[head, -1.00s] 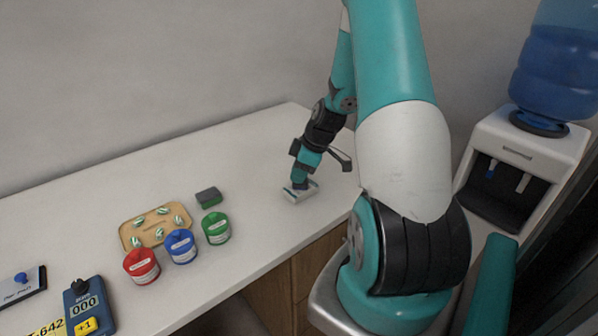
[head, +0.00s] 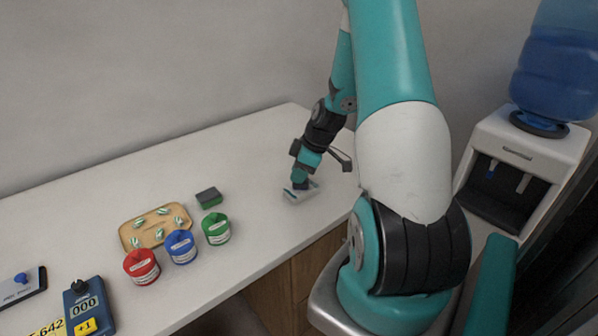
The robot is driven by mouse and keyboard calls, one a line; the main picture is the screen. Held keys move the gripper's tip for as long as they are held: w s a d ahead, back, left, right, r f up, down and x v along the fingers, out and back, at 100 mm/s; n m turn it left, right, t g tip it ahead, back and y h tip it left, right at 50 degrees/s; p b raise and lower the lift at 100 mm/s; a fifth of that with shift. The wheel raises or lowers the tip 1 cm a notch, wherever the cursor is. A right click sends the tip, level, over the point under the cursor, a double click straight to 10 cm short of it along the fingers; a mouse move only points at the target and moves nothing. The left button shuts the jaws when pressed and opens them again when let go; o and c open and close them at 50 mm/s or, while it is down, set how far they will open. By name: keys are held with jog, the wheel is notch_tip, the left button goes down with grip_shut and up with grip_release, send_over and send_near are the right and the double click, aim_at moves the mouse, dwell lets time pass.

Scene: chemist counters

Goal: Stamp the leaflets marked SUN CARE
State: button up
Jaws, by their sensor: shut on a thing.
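My gripper (head: 299,183) is low over the white counter (head: 120,190), near its right end. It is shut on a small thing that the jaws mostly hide. A small pale block with a teal edge (head: 299,194) shows at the fingertips, close to the counter top. I cannot tell whether it is a stamp, a leaflet or part of the gripper. No SUN CARE marking is readable.
A dark-topped green block (head: 209,198), a wooden tray of striped pieces (head: 130,225), and red (head: 141,267), blue (head: 181,247) and green (head: 216,229) tubs stand left. A blue counter reading 000 (head: 88,305) and a blue-knobbed board (head: 24,287) are further left. A water cooler (head: 520,150) stands right.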

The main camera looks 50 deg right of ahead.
jog(key=shift+r+p, duration=2.3)
jog(key=shift+r, duration=1.15)
